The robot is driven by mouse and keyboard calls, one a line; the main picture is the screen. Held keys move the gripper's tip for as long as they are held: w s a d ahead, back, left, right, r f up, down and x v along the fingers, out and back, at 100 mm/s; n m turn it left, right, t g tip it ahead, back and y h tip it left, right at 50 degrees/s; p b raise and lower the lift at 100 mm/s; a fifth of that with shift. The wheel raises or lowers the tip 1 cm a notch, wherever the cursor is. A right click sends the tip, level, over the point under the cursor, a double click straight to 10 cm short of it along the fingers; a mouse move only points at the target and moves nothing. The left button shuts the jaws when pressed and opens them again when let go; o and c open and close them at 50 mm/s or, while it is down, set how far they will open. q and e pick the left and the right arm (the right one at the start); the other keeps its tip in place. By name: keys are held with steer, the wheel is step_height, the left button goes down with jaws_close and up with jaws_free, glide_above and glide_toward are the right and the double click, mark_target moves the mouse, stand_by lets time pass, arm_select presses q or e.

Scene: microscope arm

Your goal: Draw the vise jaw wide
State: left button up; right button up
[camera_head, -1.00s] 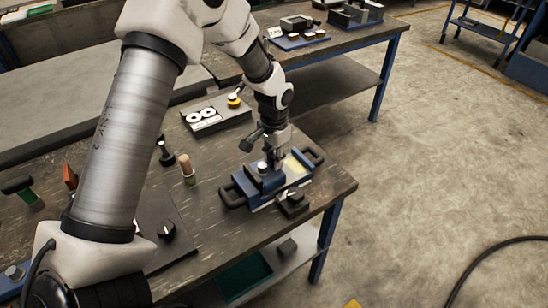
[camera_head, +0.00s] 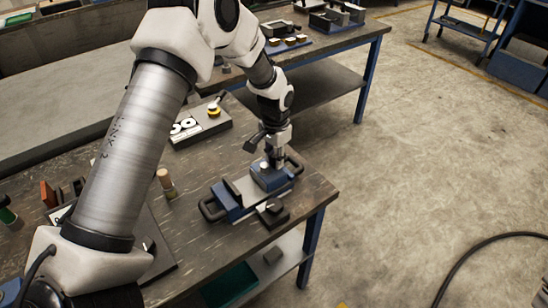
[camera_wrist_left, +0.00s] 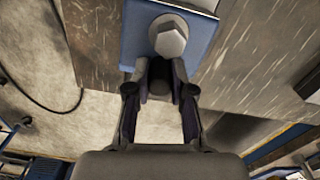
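The blue vise (camera_head: 233,204) lies near the table's front right corner, with a dark loop handle at each end. Its movable jaw (camera_head: 268,177), a blue block with a silver hex bolt (camera_wrist_left: 168,37) on top, stands toward the right end. A pale strip shows between it and the left jaw. My left gripper (camera_head: 278,160) comes down at the movable jaw's far right side. In the left wrist view its fingers (camera_wrist_left: 160,72) are close together about a dark post beside the blue block; the exact contact is partly hidden. My right gripper is not in view.
A small dark block (camera_head: 272,213) sits at the vise's front side. A wooden-topped peg (camera_head: 166,183) stands to the left, and a grey box with white dials (camera_head: 201,124) behind. The table edge (camera_head: 318,198) is close on the right.

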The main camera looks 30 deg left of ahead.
arm_select(q)
steer(key=o, duration=0.3)
steer(key=shift+w, duration=0.1)
steer(key=shift+o, duration=0.2)
step_height(320, 180, up, 12)
steer(key=shift+f, duration=0.1)
stand_by(0.4)
